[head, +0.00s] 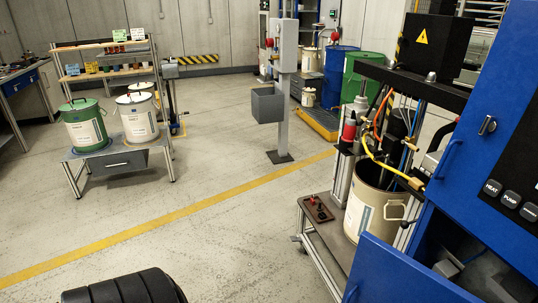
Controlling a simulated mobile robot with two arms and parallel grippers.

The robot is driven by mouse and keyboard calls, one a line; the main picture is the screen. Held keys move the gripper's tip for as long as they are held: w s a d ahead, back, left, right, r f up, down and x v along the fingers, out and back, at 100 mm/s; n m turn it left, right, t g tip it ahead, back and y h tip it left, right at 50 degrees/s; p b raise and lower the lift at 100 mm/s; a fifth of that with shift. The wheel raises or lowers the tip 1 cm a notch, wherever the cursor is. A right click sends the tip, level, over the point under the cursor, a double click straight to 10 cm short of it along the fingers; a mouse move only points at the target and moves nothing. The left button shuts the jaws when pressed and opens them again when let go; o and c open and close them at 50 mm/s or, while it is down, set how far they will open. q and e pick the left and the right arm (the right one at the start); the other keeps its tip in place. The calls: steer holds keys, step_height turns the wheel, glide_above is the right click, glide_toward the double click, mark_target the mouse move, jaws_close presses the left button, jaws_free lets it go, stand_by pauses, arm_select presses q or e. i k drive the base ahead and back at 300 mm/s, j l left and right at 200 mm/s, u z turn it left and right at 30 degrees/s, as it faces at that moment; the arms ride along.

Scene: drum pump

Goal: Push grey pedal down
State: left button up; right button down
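I cannot clearly make out a grey pedal. A small grey block-like part (447,268) shows inside the open lower compartment of the blue cabinet (470,165) at the right; I cannot tell whether it is the pedal. The drum pump stand (343,170) is beside the cabinet, with a beige drum (369,208) under its plate and hoses. A brown plate (318,209) with red and black controls is on the stand's frame. Neither of my grippers is in view.
The blue door (400,275) stands open at the bottom right, in front of the stand. A grey post (281,110) with a bin stands mid-floor. The floor between is clear, crossed by a yellow line (165,230).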

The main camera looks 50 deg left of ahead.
mark_target(294, 238)
steer(key=k+j+u, duration=0.1)
steer(key=u, duration=1.25)
steer(key=i+j+z, duration=0.1)
steer(key=i+j, duration=0.25)
steer(key=i+j+z, duration=0.15)
steer(key=i+j, duration=0.15)
steer(key=i+j+z, duration=0.1)
steer(key=i+j, duration=0.2)
steer(key=j, duration=0.2)
steer(key=i+j+z, duration=0.1)
steer(key=i+j, duration=0.2)
steer(key=j, duration=0.15)
steer(key=i+l+z, duration=0.15)
steer(key=i, duration=0.3)
steer(key=i+z, duration=0.1)
steer(key=i, duration=0.3)
